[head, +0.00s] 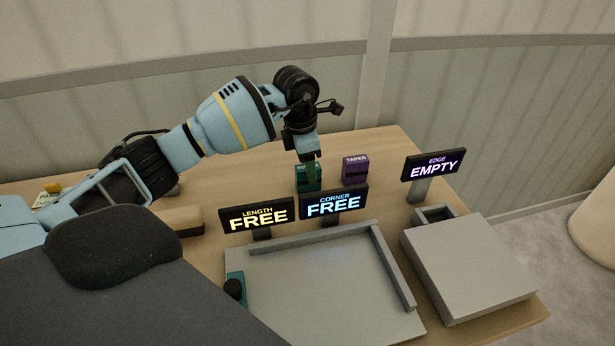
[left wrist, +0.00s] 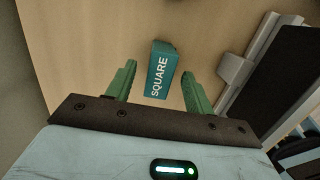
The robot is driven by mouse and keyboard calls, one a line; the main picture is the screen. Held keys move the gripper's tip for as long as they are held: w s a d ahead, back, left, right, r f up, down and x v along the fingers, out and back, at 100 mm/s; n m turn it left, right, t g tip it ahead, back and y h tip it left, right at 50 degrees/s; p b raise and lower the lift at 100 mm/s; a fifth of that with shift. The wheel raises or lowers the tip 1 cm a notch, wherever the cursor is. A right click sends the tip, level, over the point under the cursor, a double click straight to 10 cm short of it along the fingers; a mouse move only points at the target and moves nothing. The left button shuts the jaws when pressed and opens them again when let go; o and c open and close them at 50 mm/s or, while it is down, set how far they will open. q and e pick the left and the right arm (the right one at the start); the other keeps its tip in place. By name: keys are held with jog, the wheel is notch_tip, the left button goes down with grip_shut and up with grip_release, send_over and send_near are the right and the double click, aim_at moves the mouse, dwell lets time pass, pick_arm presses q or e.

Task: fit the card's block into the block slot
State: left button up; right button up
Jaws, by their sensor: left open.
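A teal block (head: 308,183) stands on the table behind the signs. In the left wrist view this block (left wrist: 162,70) carries the word SQUARE. My left gripper (head: 309,163) is directly over it, pointing down. In the left wrist view the green fingers are open, one on each side of the block with gaps showing. A purple block (head: 355,170) marked TAPER stands to its right. A small yellow and green card-like item (head: 48,193) lies at the far left, its print too small to read. I cannot tell which opening is the block slot. My right gripper is not in view.
Signs read LENGTH FREE (head: 257,216), CORNER FREE (head: 334,203) and EDGE EMPTY (head: 434,165). A grey tray (head: 320,290) with raised edges lies in front. A grey box (head: 470,265) stands to the right, with a small open frame (head: 436,214) behind it.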

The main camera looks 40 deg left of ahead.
pick_arm(q)
jog(key=shift+f, duration=0.7)
jog(key=c, duration=1.1)
jog(key=shift+r, duration=5)
jog(key=shift+c, duration=0.2)
